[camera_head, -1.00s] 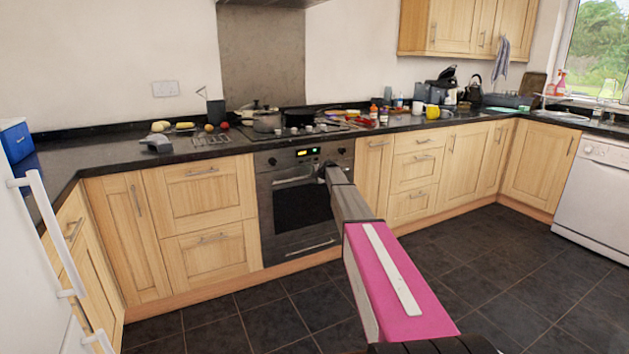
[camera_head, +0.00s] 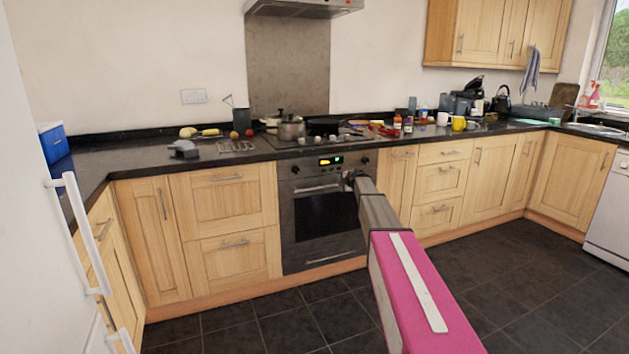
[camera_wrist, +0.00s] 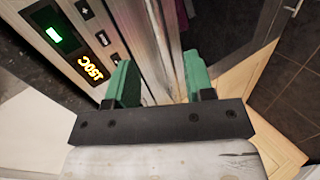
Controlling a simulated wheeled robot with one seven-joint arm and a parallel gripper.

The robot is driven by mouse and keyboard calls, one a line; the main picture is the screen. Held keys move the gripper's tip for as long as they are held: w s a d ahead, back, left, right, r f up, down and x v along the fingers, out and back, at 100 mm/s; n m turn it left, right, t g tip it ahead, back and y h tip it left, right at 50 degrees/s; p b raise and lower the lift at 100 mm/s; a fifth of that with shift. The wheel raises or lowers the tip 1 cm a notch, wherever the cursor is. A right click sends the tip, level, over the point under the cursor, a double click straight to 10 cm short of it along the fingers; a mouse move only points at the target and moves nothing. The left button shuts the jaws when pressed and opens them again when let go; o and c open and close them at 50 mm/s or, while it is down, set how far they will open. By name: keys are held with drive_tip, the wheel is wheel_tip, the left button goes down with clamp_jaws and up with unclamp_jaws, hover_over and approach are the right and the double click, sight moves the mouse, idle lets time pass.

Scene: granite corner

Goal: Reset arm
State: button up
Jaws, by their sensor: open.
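My arm (camera_head: 411,277), with its pink link, reaches forward from the lower right toward the oven (camera_head: 322,215). My gripper (camera_head: 352,181) is small and dark in the head view, in front of the right part of the oven front. In the wrist view my gripper (camera_wrist: 160,80) shows two green fingers, apart with nothing between them. The oven's control panel (camera_wrist: 80,45), with lit green and orange displays, is close beyond the fingers. I cannot tell whether the fingers touch the oven.
The counter (camera_head: 105,160) carries a pot (camera_head: 290,128), mugs, bottles and other clutter. A white fridge (camera_head: 25,220) with handles stands at the left, and a white dishwasher (camera_head: 611,215) at the right edge. The tiled floor (camera_head: 500,275) is clear.

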drive_tip(key=s+d+f+m+h, duration=0.1)
drive_tip(key=s+f+m+h, duration=0.2)
drive_tip(key=s+m, duration=0.5)
drive_tip(key=s+d+f+m+g+h, duration=0.15)
drive_tip(key=s+m+h, duration=0.25)
drive_tip(key=s, duration=0.9)
drive_tip(key=s+d+f+m+t+h, duration=0.1)
drive_tip(key=s+d+f+m+h, duration=0.15)
drive_tip(key=s+m, duration=0.55)
drive_tip(key=s+a+f+g+y, duration=0.2)
drive_tip(key=s+a+f+g, duration=0.1)
drive_tip(key=s, duration=0.7)
drive_tip(key=s+a+f+g+y, duration=0.1)
drive_tip(key=s+a+f+g, duration=0.3)
drive_tip(key=s, duration=0.7)
drive_tip(key=s+a+f+m+g+y, duration=0.1)
drive_tip(key=s+a+f+g+y, duration=0.1)
drive_tip(key=s, duration=0.9)
drive_tip(key=shift+a+f+g+y, duration=0.35)
drive_tip(key=shift+a+f+g, duration=0.65)
drive_tip(key=shift+a, duration=0.25)
